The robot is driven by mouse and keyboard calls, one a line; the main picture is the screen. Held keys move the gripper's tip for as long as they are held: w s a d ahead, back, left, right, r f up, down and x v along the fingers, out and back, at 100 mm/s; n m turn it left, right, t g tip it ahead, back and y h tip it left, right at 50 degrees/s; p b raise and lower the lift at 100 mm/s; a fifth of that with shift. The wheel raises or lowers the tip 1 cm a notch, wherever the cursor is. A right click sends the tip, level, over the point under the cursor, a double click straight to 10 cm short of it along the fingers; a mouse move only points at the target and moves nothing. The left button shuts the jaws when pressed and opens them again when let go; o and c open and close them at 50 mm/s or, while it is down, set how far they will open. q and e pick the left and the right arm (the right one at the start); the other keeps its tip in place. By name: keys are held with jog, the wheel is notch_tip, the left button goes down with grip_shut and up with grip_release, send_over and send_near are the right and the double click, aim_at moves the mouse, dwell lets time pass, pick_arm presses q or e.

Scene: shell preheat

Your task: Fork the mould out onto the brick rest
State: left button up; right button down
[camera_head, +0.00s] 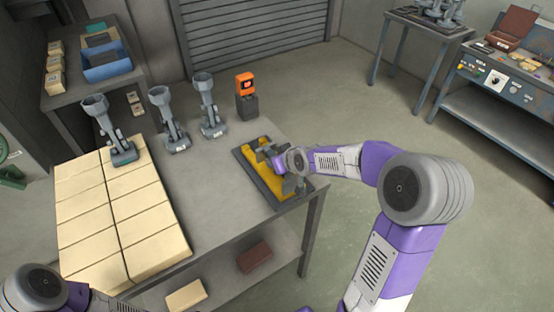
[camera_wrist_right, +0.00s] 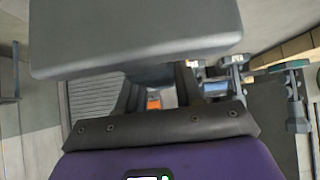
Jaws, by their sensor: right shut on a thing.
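Three grey moulds with funnel-shaped tops stand upright in the head view. One mould (camera_head: 121,150) is at the far edge of the cream brick rest (camera_head: 82,212). A second mould (camera_head: 174,135) and a third mould (camera_head: 211,120) stand on the grey table (camera_head: 225,188). My right gripper (camera_head: 281,163) is over a dark tray with a yellow lining (camera_head: 258,186), at the table's right end. It is shut on a grey tool (camera_head: 264,152), largely hidden by the gripper; its exact shape is unclear. My left gripper is out of view.
An orange device (camera_head: 245,83) on a dark block stands behind the tray; orange also shows in the right wrist view (camera_wrist_right: 153,102). A shelf with a blue bin (camera_head: 106,66) is at the back left. Bricks lie on the lower shelf (camera_head: 220,277). The table's middle is clear.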

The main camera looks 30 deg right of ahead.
jog(key=shift+r, duration=0.1)
notch_tip(320, 180, up, 8)
jog(key=p, duration=0.5)
jog(key=shift+p, duration=0.4)
jog(key=c, duration=1.4)
grip_release()
grip_shut()
